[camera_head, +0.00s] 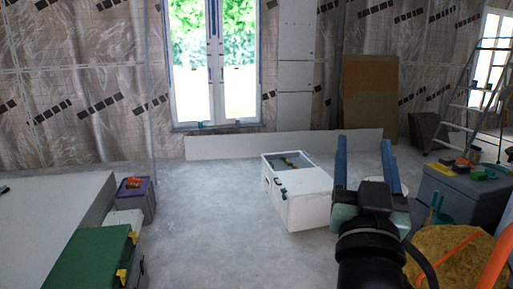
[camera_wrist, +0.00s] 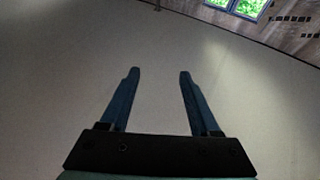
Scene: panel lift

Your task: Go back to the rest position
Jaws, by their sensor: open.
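My gripper (camera_head: 364,158) is raised at the right of the head view, with its two blue fingers apart and nothing between them. It also shows in the wrist view (camera_wrist: 158,75), open and empty over a plain pale surface (camera_wrist: 60,70). A long pale panel (camera_head: 283,144) lies low against the back wall in the head view, under the window. My gripper is well in front of it and not touching it.
A white box (camera_head: 308,203) stands on the floor left of my gripper. Grey boxes (camera_head: 462,190) with tools stand at right, near a stepladder (camera_head: 480,95). A green case (camera_head: 90,258) and pale tabletop (camera_head: 45,225) are at left. The middle floor (camera_head: 205,220) is clear.

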